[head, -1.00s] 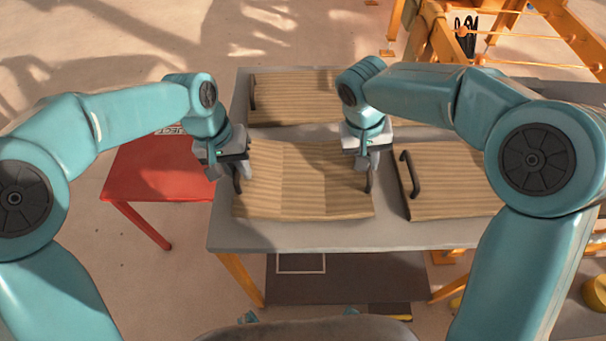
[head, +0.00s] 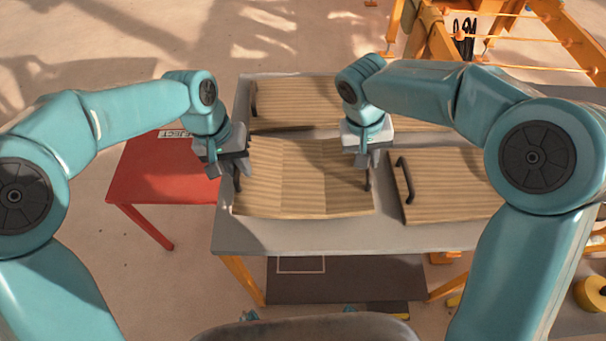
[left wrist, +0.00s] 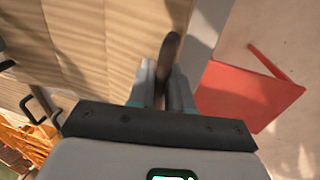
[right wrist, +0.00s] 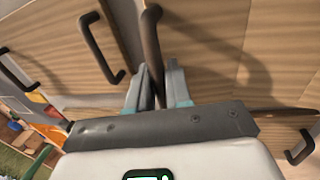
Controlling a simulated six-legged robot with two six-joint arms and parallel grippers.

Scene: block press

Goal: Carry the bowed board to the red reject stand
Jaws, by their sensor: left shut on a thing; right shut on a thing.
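The bowed board (head: 300,185) is a light wooden panel with a visible bend, over the middle front of the grey table (head: 300,236). My left gripper (head: 237,176) is shut on the dark handle at its left end; this handle (left wrist: 169,50) also shows in the left wrist view. My right gripper (head: 367,174) is shut on its right handle (right wrist: 151,35). The board looks roughly level; any gap beneath it is hard to judge. The red reject stand (head: 160,188) is left of the table, partly hidden by my left arm.
Another board (head: 450,185) with a dark handle lies close to the right of the bowed one. A further board (head: 300,100) lies behind. An orange frame (head: 540,40) stands at the back right. Open floor (head: 110,260) shows at the front left.

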